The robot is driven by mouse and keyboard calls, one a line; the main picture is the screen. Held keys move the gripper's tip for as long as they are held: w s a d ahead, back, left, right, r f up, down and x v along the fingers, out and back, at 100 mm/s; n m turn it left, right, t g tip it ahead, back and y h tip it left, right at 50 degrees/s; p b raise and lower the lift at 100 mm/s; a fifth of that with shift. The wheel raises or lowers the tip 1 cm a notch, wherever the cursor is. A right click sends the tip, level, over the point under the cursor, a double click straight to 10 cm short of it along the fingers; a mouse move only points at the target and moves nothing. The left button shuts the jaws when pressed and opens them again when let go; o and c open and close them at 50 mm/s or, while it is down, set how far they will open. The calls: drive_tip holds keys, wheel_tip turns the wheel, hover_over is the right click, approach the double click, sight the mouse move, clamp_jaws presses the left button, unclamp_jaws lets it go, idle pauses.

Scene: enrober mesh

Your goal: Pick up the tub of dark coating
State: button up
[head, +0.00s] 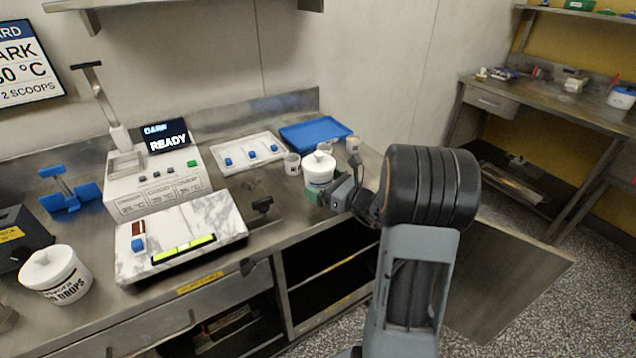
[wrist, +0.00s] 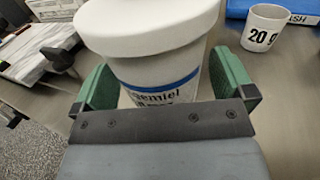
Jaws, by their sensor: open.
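A white lidded tub (head: 319,168) stands upright on the steel counter. In the wrist view the tub (wrist: 160,65) fills the middle, with a blue stripe and dark lettering partly hidden by my gripper; I cannot read whether it says dark coating. My gripper (wrist: 165,88) is open, with one green finger on each side of the tub; I cannot tell whether they touch it. In the head view my gripper (head: 322,192) is low at the tub's near side. A second white lidded tub (head: 57,277), lettered "DROPS", stands at the far left.
A small white cup (wrist: 263,28) marked "20 g" stands right of the tub, near a blue tray (head: 314,133). Two small cups flank the tub in the head view. A white tray (head: 248,150) with blue pieces and a machine reading "READY" (head: 167,138) are to the left.

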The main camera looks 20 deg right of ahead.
drive_tip(key=shift+w+a, duration=0.3)
drive_tip(key=shift+w, duration=0.3)
drive_tip(key=c, duration=1.2)
